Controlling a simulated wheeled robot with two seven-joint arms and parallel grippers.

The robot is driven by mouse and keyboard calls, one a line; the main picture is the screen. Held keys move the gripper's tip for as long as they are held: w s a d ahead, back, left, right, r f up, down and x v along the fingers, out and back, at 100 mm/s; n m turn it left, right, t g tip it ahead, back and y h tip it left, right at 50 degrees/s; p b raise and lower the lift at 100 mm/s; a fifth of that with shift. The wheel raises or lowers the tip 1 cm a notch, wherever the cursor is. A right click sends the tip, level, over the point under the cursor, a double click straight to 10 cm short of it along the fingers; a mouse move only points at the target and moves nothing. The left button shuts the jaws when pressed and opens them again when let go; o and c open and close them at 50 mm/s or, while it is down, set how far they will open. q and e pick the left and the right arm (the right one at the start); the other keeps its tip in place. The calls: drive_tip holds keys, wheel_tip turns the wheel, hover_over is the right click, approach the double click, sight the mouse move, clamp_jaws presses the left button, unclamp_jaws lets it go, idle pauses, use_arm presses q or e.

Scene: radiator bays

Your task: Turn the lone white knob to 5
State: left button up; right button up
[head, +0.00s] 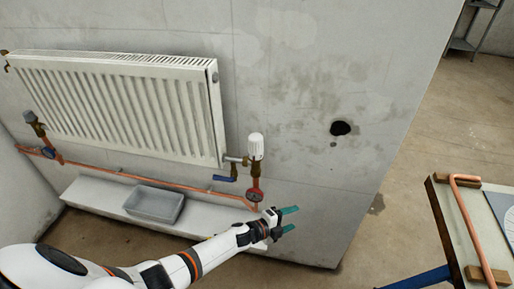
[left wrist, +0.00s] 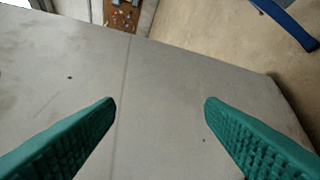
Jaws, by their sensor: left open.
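The white knob (head: 256,146) stands upright on the valve at the radiator's lower right corner in the head view. Its number marks are too small to read. My left gripper (head: 290,219) is below and to the right of the knob, apart from it, near the lower wall. Its teal fingers are open and empty. In the left wrist view the open fingers (left wrist: 160,102) have only bare grey wall surface between them, and the knob does not show there. My right gripper is out of view.
The white radiator (head: 130,105) hangs on the wall. A greyish valve head (head: 30,117) is at its left end. A grey tray (head: 154,204) sits on the ledge. A bench (head: 455,225) with copper pipe stands right.

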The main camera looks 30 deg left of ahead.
use_arm(q)
drive_tip(key=w+d+r+m+g+h, duration=0.2)
drive_tip(key=w+d+r+m+h, duration=0.1)
drive_tip(key=r+m, duration=0.4)
drive_tip(key=w+d+r+m+g+h, duration=0.1)
drive_tip(key=w+d+r+m+h, duration=0.25)
drive_tip(key=r+m, duration=0.4)
wheel_tip(320, 180, up, 22)
drive_tip(key=m+g+y+b, duration=0.3)
drive_tip(key=m+g+y, duration=0.85)
drive_tip(key=m, duration=1.05)
hover_over(256, 146)
drive_tip(key=w, duration=0.2)
drive_tip(key=t+y, duration=0.2)
drive_tip(key=shift+a+f+n+y, duration=0.15)
drive_tip(key=shift+a+n+y, duration=0.1)
drive_tip(key=shift+y, duration=0.05)
drive_tip(key=shift+s+a, duration=0.1)
drive_tip(key=shift+a, duration=0.25)
wheel_tip(256, 146, down, 12)
drive_tip(key=shift+r+p, duration=0.2)
drive_tip(key=shift+p, duration=0.7)
